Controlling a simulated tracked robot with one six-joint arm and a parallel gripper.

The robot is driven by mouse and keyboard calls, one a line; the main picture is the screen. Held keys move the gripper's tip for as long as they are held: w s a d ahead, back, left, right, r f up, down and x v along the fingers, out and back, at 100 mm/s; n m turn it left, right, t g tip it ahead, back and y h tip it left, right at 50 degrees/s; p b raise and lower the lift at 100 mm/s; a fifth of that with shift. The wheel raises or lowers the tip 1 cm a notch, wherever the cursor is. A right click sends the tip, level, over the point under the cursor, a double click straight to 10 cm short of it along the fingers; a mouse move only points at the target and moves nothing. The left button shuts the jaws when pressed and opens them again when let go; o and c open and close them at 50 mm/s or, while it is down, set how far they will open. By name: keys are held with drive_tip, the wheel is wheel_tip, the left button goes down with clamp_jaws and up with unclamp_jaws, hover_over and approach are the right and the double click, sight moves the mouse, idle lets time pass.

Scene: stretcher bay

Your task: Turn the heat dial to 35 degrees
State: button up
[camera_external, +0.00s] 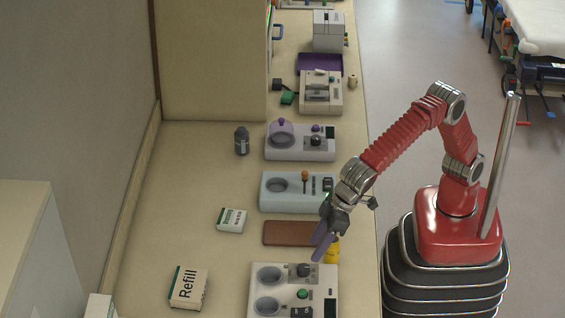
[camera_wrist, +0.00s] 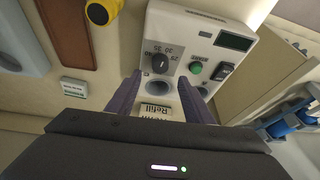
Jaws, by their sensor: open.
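The heat dial (camera_external: 303,270) is a dark knob on the white device (camera_external: 328,275) nearest the camera on the bench. I cannot tell for sure which number the mark points at. My gripper (camera_external: 318,254) is open above the bench, just right of and above the dial in the external view. In the wrist view its two purple fingers (camera_wrist: 159,80) are spread below the dial, apart from it and empty.
A green button (camera_wrist: 195,67) and a dark switch (camera_wrist: 223,73) sit beside the dial. A yellow object (camera_external: 332,251) and a brown mat (camera_external: 285,233) lie behind the device. A Refill box (camera_external: 188,288) lies to its left. Other devices line the bench farther back.

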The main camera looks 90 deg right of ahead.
sight(304, 266)
drive_tip(key=x, duration=0.8)
drive_tip(key=shift+f, duration=0.1)
drive_tip(key=c, duration=1)
drive_tip(key=shift+c, duration=0.2)
drive_tip(key=shift+n, duration=0.4)
drive_tip(key=shift+d+n+g+y, duration=0.1)
drive_tip(key=shift+n+g+y, duration=0.3)
drive_tip(key=shift+n, duration=0.8)
drive_tip(key=shift+d+n+g+y, duration=0.1)
drive_tip(key=shift+n+y, duration=0.5)
drive_tip(key=shift+n, duration=0.6)
drive_tip(key=o, duration=1)
